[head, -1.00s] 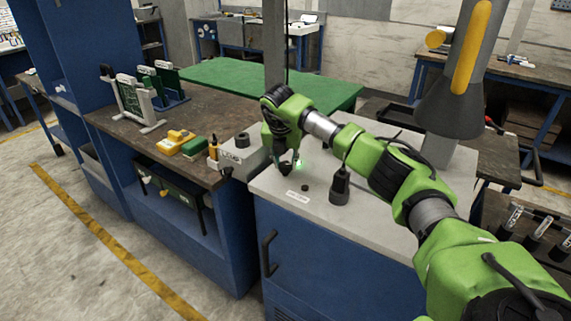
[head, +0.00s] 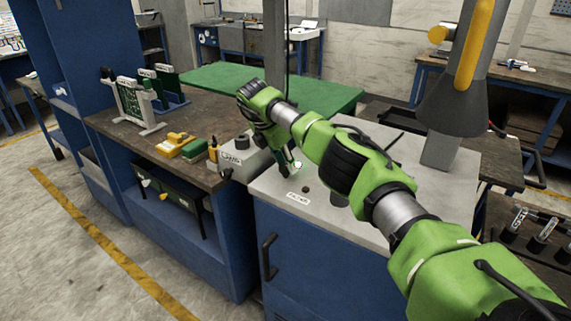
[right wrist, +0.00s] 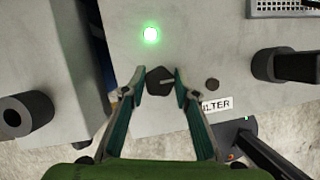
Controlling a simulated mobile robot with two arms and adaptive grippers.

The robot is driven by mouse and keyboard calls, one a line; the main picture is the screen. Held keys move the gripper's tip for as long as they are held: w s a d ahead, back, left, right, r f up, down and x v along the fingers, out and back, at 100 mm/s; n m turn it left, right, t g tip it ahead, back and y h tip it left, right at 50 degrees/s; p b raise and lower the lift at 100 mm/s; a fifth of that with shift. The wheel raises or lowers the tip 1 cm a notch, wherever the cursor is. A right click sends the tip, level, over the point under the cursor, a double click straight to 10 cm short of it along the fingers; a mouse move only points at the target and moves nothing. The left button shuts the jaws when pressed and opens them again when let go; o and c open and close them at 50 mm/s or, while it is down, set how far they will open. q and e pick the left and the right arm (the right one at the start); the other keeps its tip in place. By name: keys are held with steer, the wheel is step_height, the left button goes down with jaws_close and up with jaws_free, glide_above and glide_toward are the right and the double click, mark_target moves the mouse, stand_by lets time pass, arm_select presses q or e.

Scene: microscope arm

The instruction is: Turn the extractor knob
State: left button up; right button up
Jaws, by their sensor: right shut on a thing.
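The extractor knob (right wrist: 160,80) is black and angular with a pale pointer line. It sits on the light grey top of the blue cabinet (head: 330,280), near a lit green lamp (right wrist: 151,34). My right gripper (right wrist: 160,82) has a fingertip on each side of the knob and is shut on it. In the head view my right gripper (head: 286,168) reaches down to the cabinet top from a tilted wrist and hides the knob. My left gripper is not in view.
A white "FILTER" label (head: 297,198) and a small black button (head: 306,189) lie close to the gripper. A grey box (head: 243,162) with a black knob stands at left. A grey extraction hood (head: 452,105) hangs at right. A black fixture (right wrist: 298,66) stands beside the button.

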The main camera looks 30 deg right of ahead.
stand_by(0.5)
steer(key=o, duration=1.1)
steer(key=v, duration=1.2)
steer(key=shift+w, duration=0.1)
